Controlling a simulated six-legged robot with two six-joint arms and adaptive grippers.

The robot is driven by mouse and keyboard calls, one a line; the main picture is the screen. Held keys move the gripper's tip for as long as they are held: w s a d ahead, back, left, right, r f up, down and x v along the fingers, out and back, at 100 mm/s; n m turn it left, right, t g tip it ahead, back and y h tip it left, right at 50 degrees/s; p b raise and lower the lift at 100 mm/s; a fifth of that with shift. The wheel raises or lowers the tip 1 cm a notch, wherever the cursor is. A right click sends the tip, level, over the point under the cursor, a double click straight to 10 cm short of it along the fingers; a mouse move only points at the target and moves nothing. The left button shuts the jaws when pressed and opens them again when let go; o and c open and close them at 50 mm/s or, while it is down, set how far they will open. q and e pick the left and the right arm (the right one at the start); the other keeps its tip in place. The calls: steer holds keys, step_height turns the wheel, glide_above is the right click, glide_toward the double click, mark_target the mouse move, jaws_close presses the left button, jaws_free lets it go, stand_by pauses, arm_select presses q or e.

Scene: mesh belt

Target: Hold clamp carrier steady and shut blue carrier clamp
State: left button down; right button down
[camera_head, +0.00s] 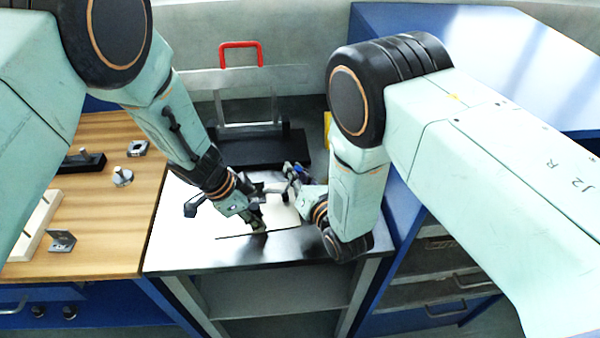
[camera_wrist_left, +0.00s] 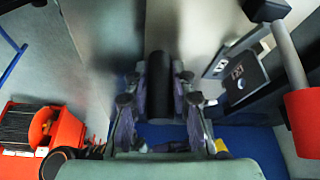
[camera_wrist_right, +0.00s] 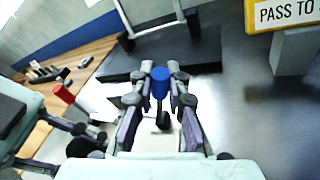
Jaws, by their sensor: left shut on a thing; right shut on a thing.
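My left gripper (camera_head: 258,218) is shut on the clamp carrier's black round handle (camera_wrist_left: 160,85), which stands between its fingers in the left wrist view. My right gripper (camera_head: 297,183) is farther back, over the same metal bench. It is shut on the blue carrier clamp's blue grip (camera_wrist_right: 160,82), with one finger on each side in the right wrist view. A red-gripped lever (camera_wrist_right: 62,92) stands left of the blue grip and is large at the right of the left wrist view (camera_wrist_left: 305,120). My arms and fingers hide much of the carrier and the clamp's base.
A black platform (camera_wrist_right: 150,62) with a metal frame and red handle (camera_head: 240,45) lies behind the bench. A wooden table (camera_head: 105,215) with small metal parts is at left, a blue cabinet (camera_head: 420,270) at right. A yellow-edged sign (camera_wrist_right: 285,14) stands nearby.

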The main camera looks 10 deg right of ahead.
steer(key=shift+a+r+n, duration=0.1)
steer(key=shift+a+n, duration=0.15)
steer(key=shift+n, duration=0.05)
stand_by(0.4)
steer(key=c, duration=1.3)
jaws_free()
steer(key=shift+s, duration=0.1)
steer(key=v, duration=1.2)
steer(key=shift+r, duration=0.15)
